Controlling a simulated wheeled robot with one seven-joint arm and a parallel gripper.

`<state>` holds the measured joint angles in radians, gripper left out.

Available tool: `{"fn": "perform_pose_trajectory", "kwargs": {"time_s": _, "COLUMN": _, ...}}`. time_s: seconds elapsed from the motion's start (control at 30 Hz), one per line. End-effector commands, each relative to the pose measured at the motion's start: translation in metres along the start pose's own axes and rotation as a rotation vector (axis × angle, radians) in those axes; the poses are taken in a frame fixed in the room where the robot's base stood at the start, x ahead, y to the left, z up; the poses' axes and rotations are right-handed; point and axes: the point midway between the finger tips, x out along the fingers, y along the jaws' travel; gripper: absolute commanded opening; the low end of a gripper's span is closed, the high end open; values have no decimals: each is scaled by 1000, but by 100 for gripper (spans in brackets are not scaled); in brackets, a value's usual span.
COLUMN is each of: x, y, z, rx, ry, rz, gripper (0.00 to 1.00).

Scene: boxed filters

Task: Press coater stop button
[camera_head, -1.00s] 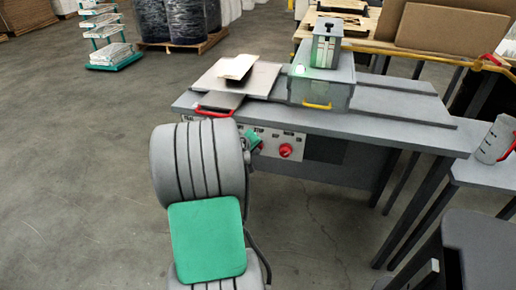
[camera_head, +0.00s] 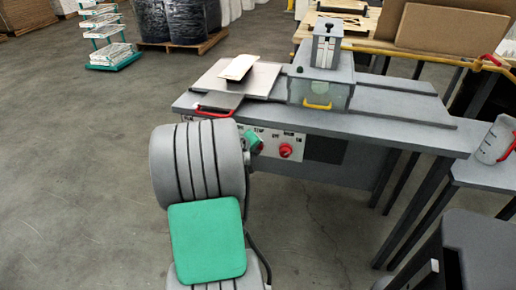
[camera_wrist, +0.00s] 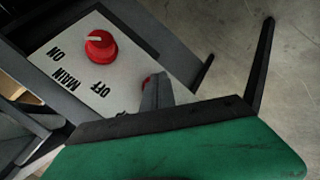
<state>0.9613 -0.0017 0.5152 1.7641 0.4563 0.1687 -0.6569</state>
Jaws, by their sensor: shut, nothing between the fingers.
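The coater (camera_head: 328,92) is a grey machine with a yellow handle on a grey table. Its lamp (camera_head: 300,70) is dark. The white control panel (camera_head: 268,137) is on the table's front. My gripper (camera_wrist: 156,92) is shut and empty at the panel. A small red button (camera_wrist: 147,81) shows just beside the finger and is mostly hidden by it; I cannot tell whether they touch. A large red MAIN ON/OFF knob (camera_wrist: 100,46) is left of the finger; it also shows in the head view (camera_head: 286,150). My arm hides the panel's left part in the head view.
Flat plates (camera_head: 238,68) and a red handle (camera_head: 213,111) are on the table left of the coater. Floor left of my arm is clear.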

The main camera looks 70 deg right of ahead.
Motion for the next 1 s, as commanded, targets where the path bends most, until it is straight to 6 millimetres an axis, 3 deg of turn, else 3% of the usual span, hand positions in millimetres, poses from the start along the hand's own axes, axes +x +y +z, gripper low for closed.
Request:
{"fn": "perform_pose_trajectory", "kwargs": {"time_s": 0.47, "x": -8, "y": -6, "z": 6, "rx": -1, "ry": 0, "rz": 0, "gripper": 0}}
{"fn": "perform_pose_trajectory", "kwargs": {"time_s": 1.0, "x": -41, "y": -30, "z": 30, "rx": -2, "ry": 0, "rz": -1, "gripper": 0}}
